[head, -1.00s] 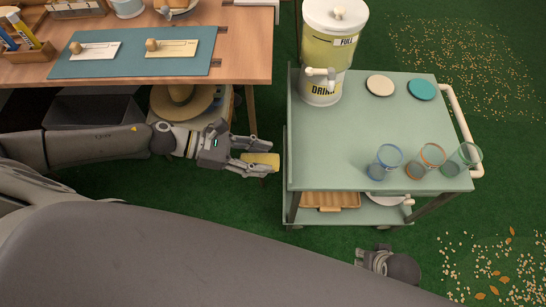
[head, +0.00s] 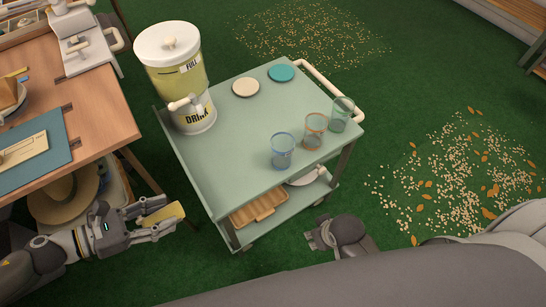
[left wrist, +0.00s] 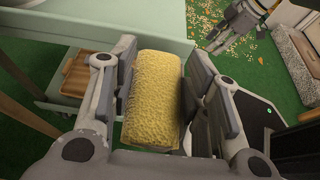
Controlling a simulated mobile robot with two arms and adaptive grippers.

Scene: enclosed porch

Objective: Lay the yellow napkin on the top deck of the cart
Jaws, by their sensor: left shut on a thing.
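The yellow napkin (head: 165,214) is a small folded, textured bundle. My left gripper (head: 158,219) is shut on it, left of the cart and lower than its top deck. In the left wrist view the napkin (left wrist: 154,95) sits between both fingers. The cart's pale green top deck (head: 235,135) has bare room in its middle and near-left part. My right gripper (head: 318,237) shows in part by the cart's near right side, above the grass; its fingers are too unclear to judge.
On the deck stand a drink dispenser (head: 180,85) at the far left, a cream coaster (head: 246,87), a teal coaster (head: 281,73) and three glasses (head: 283,152) along the right. A wooden tray (head: 258,208) lies on the lower shelf. A wooden table (head: 98,115) is at left.

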